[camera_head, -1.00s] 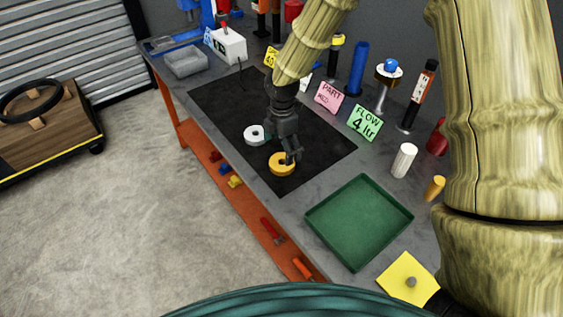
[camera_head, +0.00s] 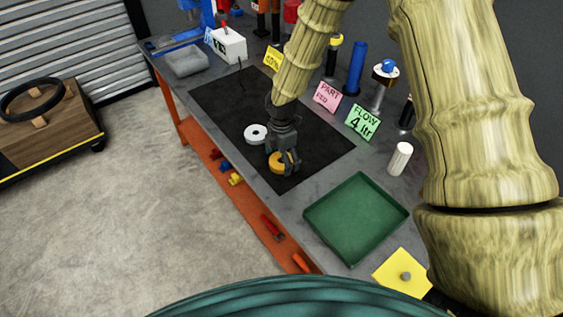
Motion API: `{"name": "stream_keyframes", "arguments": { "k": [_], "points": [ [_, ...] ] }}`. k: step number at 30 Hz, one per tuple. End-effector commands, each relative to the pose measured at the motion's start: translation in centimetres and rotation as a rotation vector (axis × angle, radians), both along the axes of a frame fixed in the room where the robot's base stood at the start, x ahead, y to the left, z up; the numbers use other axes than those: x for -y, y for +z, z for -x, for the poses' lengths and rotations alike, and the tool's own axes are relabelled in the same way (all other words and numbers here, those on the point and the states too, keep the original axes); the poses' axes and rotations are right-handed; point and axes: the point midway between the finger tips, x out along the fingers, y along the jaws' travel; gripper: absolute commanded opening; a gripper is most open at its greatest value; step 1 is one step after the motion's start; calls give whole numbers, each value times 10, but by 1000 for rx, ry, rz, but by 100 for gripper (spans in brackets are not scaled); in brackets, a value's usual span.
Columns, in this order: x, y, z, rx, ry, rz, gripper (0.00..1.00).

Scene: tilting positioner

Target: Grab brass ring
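The brass ring (camera_head: 278,166) is a yellow-gold ring lying on the black mat (camera_head: 226,110) near its front edge. My gripper (camera_head: 284,165) is pointed down right over the ring, with its dark fingers spread apart and low at it. The fingers and gripper body hide part of the ring. I cannot tell whether the fingers touch it. A white-grey ring (camera_head: 249,136) lies on the mat just to the left and farther back.
A green tray (camera_head: 331,246) stands right of the mat, with a yellow plate (camera_head: 388,277) beyond it. A white cylinder (camera_head: 400,159), a green sign (camera_head: 363,123) and a pink sign (camera_head: 327,97) line the back of the bench. A grey bin (camera_head: 186,62) sits at the far left.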

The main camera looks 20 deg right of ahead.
Motion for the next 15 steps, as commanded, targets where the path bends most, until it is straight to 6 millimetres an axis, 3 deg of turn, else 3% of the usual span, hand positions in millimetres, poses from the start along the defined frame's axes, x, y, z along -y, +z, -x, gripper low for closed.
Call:
{"name": "stream_keyframes", "arguments": {
  "k": [2,9,15],
  "points": [
    [0,0,0,0,0,0,67],
    [0,0,0,0,0,0,24],
    [0,1,0,1,0,0,22]
  ]
}}
